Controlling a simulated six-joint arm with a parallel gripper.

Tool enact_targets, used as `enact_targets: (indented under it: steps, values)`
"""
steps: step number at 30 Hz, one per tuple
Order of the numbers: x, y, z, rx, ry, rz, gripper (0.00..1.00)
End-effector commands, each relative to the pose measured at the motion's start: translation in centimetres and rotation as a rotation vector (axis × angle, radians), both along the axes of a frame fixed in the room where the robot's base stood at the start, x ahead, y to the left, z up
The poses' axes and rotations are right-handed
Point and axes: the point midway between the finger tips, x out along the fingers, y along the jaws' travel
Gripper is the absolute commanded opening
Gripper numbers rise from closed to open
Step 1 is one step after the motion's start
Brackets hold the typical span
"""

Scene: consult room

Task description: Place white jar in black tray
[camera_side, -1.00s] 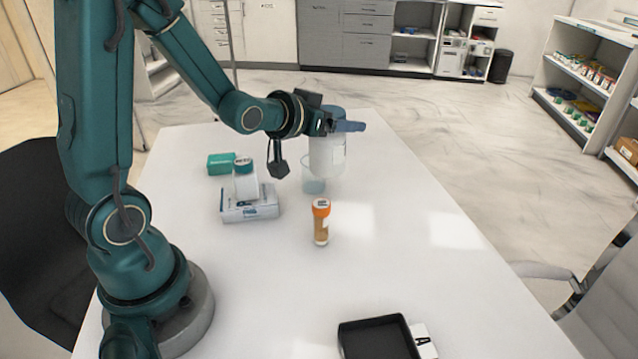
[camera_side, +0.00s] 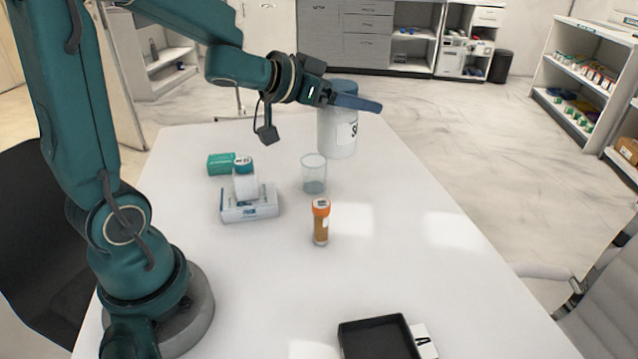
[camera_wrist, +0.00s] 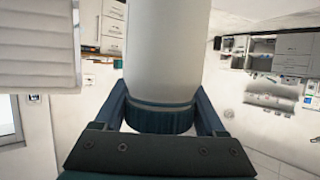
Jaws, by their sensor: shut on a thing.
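A large white jar (camera_side: 337,132) with a blue lid and dark lettering on its label is held in my gripper (camera_side: 352,101). My gripper is shut around its upper part near the lid, and the jar hangs upright, seemingly above the far part of the table. In the wrist view the jar's white body (camera_wrist: 165,50) fills the middle, with its blue lid between my two fingers (camera_wrist: 163,118). The black tray (camera_side: 348,343) lies at the table's near right, cut by the bottom edge of the side view; it looks empty.
A clear cup (camera_side: 314,175) stands just in front of the jar. An orange-capped vial (camera_side: 321,224) stands mid-table. A small teal-capped white container (camera_side: 245,182) is on a flat box (camera_side: 235,210), with a green box (camera_side: 221,164) behind. A card marked A (camera_side: 424,343) touches the tray's right side.

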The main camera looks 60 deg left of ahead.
Motion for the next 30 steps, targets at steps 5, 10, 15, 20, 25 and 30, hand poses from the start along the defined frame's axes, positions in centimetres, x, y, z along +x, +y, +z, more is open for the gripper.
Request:
enact_targets:
  steps: [5, 10, 15, 20, 25, 30]
  values:
    - [-0.4, -5.2, 0.8, 0.0, -0.001, -0.265, 0.14]
    - [-3.1, -11.2, 0.3, -0.004, 0.005, -0.618, 0.14]
    - [-7.1, -15.4, -1.2, -0.006, 0.008, -0.945, 0.14]
    - [-10.1, -17.4, -2.6, -0.005, 0.006, -1.167, 0.14]
    - [-10.9, -19.2, -3.2, -0.003, 0.001, -1.223, 0.14]
    - [-12.0, -22.3, -5.2, -0.007, 0.007, -1.227, 0.14]
